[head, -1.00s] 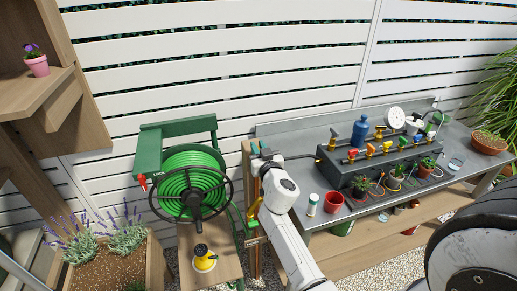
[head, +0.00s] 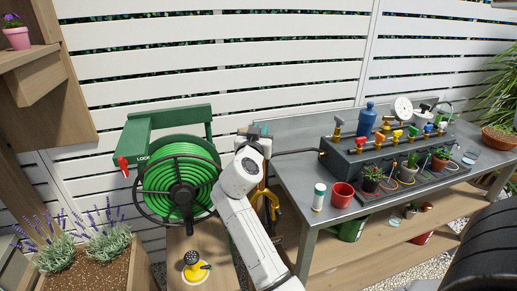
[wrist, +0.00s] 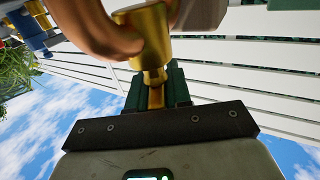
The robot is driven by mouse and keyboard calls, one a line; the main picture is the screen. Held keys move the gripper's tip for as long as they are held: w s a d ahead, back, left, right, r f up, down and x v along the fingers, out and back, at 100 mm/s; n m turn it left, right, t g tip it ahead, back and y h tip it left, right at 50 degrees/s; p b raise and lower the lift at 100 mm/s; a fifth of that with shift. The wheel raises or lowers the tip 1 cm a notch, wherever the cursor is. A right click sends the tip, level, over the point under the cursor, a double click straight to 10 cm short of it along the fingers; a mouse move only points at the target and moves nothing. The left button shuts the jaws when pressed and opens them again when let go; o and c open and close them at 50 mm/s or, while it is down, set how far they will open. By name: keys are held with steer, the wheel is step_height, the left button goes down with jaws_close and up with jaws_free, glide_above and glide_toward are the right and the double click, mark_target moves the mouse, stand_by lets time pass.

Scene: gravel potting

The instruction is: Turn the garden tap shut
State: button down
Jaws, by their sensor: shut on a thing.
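The garden tap (wrist: 152,42) shows in the wrist view as a brass body with a narrower stem, joined to a curved copper-coloured pipe (wrist: 88,25). My gripper (wrist: 155,92) is shut on the tap, its dark green fingers on either side of a brass-coloured part below the stem. The fingers hide most of the part they hold.
A green hose reel (head: 180,178) stands close on the left of my arm. A grey bench (head: 290,165) on the right bears a red cup (head: 342,194), a white canister (head: 319,197) and a dark manifold (head: 345,162) with coloured taps.

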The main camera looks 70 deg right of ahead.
steer(key=m+g+b, duration=0.1)
steer(key=g+b, duration=0.1)
steer(key=b, duration=0.1)
steer(key=m+g+b, duration=0.1)
steer(key=g+b, duration=0.1)
steer(key=b, duration=0.1)
steer(key=shift+s+f+m, duration=0.15)
steer(key=shift+f+m, duration=0.25)
steer(key=shift+s+a+r+m+g+y+b, duration=0.1)
steer(key=shift+s+r+m+g+y+b, duration=0.1)
steer(key=shift+m+g+y+b, duration=1.2)
steer(key=shift+s+a+r+m+g+y+b, duration=0.1)
steer(key=shift+s+m+g+y+b, duration=0.25)
steer(key=shift+m+g+b, duration=1.9)
steer(key=shift+s+a+r+m+g+y+b, duration=0.1)
steer(key=shift+m+g+y+b, duration=0.85)
steer(key=shift+g, duration=1.8)
steer(key=shift+y, duration=0.3)
steer(key=c, duration=1.1)
jaws_free()
steer(key=shift+s, duration=0.1)
steer(key=shift+c, duration=0.2)
